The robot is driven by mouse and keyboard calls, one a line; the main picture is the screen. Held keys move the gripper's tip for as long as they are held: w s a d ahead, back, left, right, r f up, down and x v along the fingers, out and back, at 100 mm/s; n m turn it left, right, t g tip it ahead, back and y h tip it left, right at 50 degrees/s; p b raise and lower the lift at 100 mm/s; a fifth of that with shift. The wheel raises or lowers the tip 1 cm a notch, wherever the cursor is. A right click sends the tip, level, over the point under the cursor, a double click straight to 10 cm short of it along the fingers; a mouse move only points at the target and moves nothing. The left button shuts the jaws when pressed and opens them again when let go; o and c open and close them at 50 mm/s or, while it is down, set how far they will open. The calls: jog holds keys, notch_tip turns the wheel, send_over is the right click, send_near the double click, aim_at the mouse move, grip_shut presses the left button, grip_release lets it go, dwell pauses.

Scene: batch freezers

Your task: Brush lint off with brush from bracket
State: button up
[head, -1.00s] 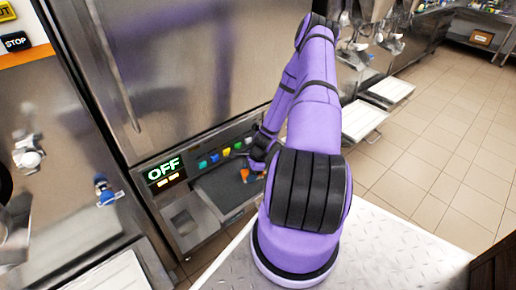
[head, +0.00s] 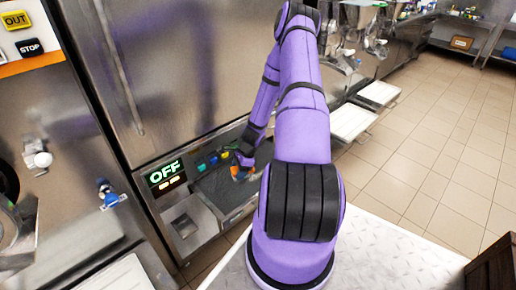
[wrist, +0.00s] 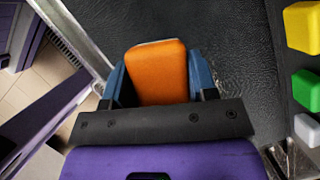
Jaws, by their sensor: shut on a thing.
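My gripper (wrist: 158,78) is shut on an orange block-like thing, which looks like the brush (wrist: 157,70), held between its two blue fingers in the wrist view. The brush's bristles are hidden beneath it. In the head view the gripper (head: 246,156) and the orange brush (head: 237,172) are low over a recessed dark tray (head: 215,187) at the front of the steel machine. The tray's dark, textured surface (wrist: 235,45) fills much of the wrist view. A paler patch shows right of the fingers; I cannot tell whether it is lint. I cannot make out a bracket.
Coloured buttons line the tray's back edge, including yellow (wrist: 303,28) and green (wrist: 306,88) ones. A green OFF display (head: 164,173) is at the left. A steel cabinet wall (head: 190,70) rises behind. Tiled floor (head: 420,130) lies open to the right.

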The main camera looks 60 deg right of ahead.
jog(key=shift+r, duration=1.5)
